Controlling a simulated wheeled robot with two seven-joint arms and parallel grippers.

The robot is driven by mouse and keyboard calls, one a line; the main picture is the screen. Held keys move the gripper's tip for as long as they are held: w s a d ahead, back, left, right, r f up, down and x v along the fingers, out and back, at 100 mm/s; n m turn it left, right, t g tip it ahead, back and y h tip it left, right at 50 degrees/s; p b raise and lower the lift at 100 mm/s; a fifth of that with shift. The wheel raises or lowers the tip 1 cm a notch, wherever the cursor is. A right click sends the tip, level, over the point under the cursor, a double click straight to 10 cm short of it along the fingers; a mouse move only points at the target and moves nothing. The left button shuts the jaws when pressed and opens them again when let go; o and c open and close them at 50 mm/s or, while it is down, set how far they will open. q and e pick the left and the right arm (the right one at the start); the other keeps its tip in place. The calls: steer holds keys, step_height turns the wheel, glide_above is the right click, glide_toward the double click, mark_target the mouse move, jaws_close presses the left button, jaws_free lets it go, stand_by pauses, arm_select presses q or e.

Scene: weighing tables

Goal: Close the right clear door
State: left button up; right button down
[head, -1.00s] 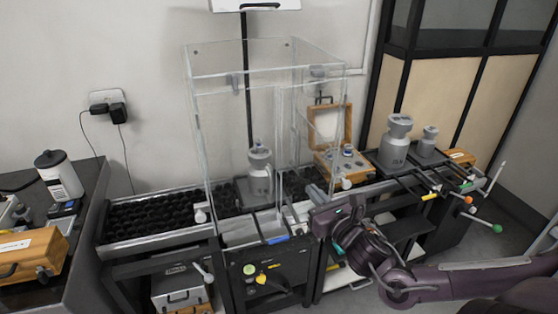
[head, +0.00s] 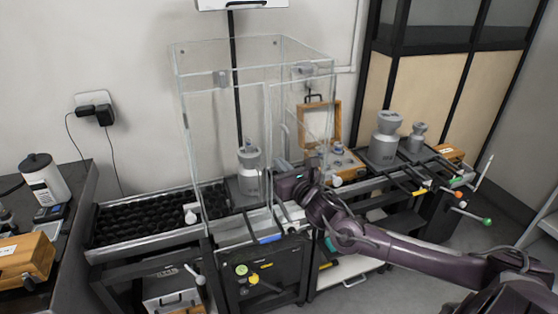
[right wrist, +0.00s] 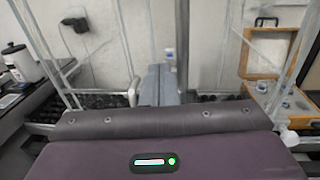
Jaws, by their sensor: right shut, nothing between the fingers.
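The clear box (head: 179,120) stands on the middle table, with thin see-through walls. Its clear panels overlap, so I cannot tell for sure which is the right door or how far it stands open; an upright clear panel edge (head: 270,125) shows at the middle right of the box. A grey metal weight (head: 249,172) stands inside the box. My right gripper (head: 275,186) is at the box's lower right, just right of the weight in the picture. Its fingers (right wrist: 160,84) are shut and empty in the right wrist view, pointing away between clear panels. Contact with a panel cannot be told.
A white knob (head: 336,181) sits right of my gripper, another (head: 190,216) at left. An open wooden case (head: 322,124) and large grey weights (head: 384,140) stand on the right. Black rollers (head: 150,217) lie left of the box. A white bottle (head: 43,178) stands far left.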

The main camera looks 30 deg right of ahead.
mark_target(274, 156)
steer(key=shift+w+d, duration=0.1)
steer(key=shift+w, duration=0.75)
steer(key=shift+w+f+m+h+b, duration=0.1)
steer(key=shift+w+m+h+b, duration=0.4)
steer(key=shift+w+h+b, duration=0.45)
steer(key=shift+s, duration=0.15)
